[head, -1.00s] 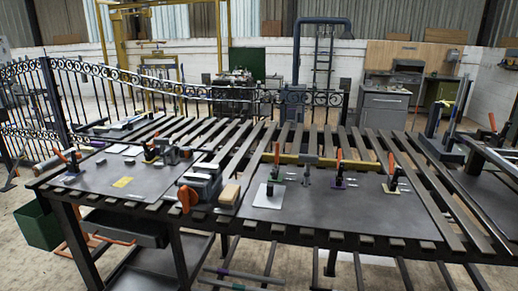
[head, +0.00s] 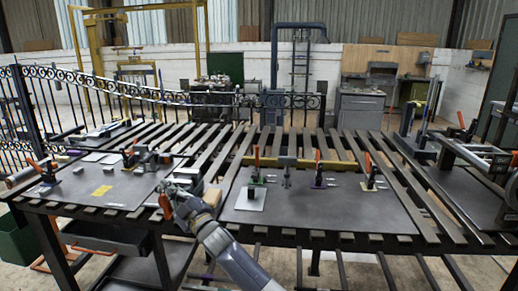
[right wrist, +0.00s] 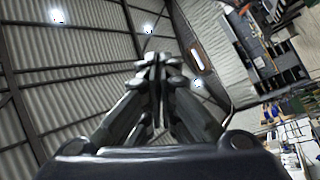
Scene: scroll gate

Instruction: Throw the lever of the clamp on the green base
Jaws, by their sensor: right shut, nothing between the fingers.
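The clamp on the green base (head: 257,181) stands at the left of the right-hand dark plate in the head view. Its orange lever (head: 256,157) points up. My right gripper (head: 168,188) is in front of the vise, left of this clamp and apart from it. The right wrist view shows its fingers (right wrist: 156,65) together with nothing between them. My left gripper is not in view.
Clamps on a purple base (head: 318,184) and a yellow base (head: 369,186) stand further right. A pale plate (head: 250,200) lies in front of the green base. The vise's orange knob (head: 165,206) is by my gripper. The dark plate's (head: 320,210) front is clear.

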